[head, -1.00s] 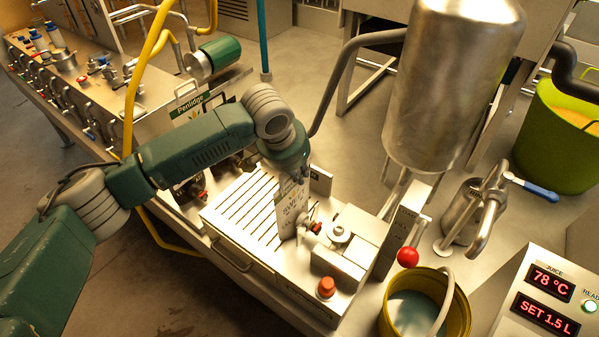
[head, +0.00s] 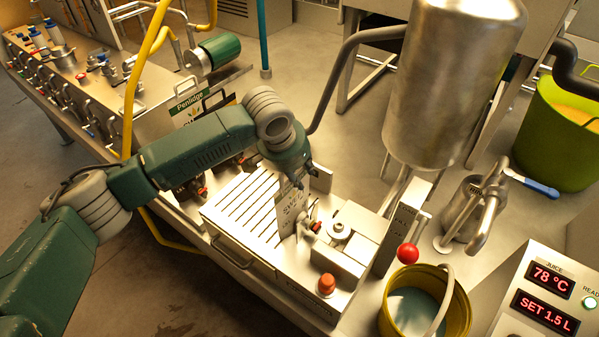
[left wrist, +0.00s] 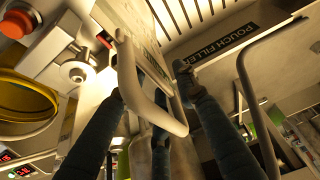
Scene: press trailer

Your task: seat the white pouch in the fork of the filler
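The white pouch (head: 291,209) stands upright, printed side to the front, between the slatted tray and the filler's valve block. Its edge is close against the fittings of the filler (head: 345,238); the fork (head: 312,225) is small and partly hidden, so I cannot tell whether the pouch is fully in it. My left gripper (head: 297,174) is at the pouch's top edge. In the left wrist view my left gripper (left wrist: 150,82) has its dark fingers spread, with the pouch's pale panel (left wrist: 146,50) between them and visible gaps beside it. My right gripper is not in view.
The slatted tray (head: 231,216) lies left of the pouch. A steel tank (head: 452,85) rises behind. A yellow bucket (head: 463,318) is at the right front.

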